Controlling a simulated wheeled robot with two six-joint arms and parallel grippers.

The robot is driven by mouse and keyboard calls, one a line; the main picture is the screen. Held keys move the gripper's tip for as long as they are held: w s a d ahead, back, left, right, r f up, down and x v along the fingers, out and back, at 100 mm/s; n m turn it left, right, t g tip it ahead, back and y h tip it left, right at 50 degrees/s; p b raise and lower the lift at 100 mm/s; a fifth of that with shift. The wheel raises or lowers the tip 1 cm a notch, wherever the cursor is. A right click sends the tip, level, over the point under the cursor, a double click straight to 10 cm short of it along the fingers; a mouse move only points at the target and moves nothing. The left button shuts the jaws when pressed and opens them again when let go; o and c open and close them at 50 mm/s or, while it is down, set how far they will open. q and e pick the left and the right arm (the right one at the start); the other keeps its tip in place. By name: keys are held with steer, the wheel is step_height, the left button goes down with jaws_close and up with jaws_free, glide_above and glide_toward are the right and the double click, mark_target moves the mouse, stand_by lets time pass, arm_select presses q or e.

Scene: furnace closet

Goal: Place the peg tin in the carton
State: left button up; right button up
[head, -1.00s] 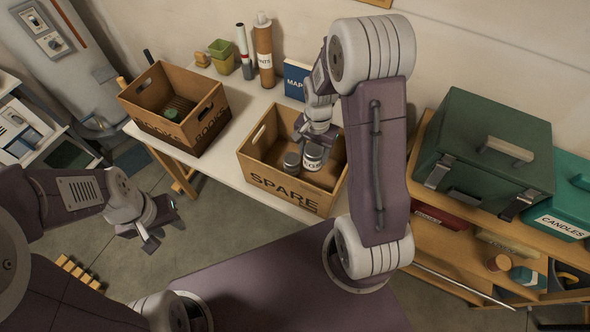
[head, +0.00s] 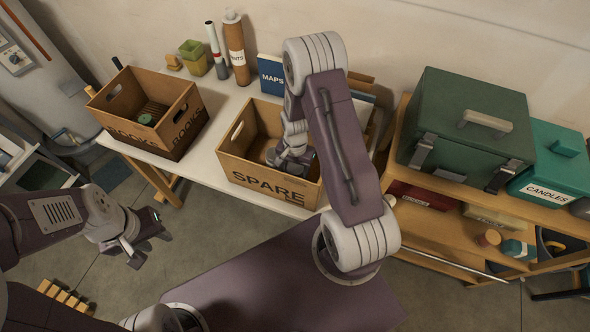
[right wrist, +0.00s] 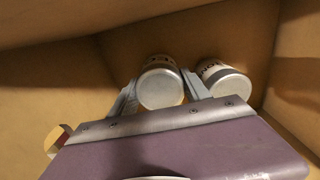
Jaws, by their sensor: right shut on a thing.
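The open carton marked SPARE (head: 270,183) stands on the white table. My right gripper (head: 290,160) reaches down inside it. In the right wrist view my right gripper's two fingers are shut on a pale-lidded tin (right wrist: 160,88), the peg tin, low inside the carton. Its label is only partly visible. A second, similar tin (right wrist: 226,82) stands just right of the fingers in that view. In the head view my right arm and gripper hide the tins.
A carton marked BOOKS (head: 150,135) stands left of the SPARE carton. A blue MAPS book (head: 271,75), a brown tube (head: 235,50) and a green pot (head: 193,58) stand behind. A green toolbox (head: 470,125) and teal CANDLES box (head: 552,165) sit on the right shelf.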

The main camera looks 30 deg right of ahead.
steer(key=shift+w+f, duration=0.1)
steer(key=shift+f, duration=0.3)
steer(key=shift+f, duration=0.2)
steer(key=o, duration=1.6)
steer(key=shift+c, duration=0.2)
steer(key=shift+r, duration=0.2)
step_height(320, 180, up, 12)
steer(key=shift+r, duration=0.1)
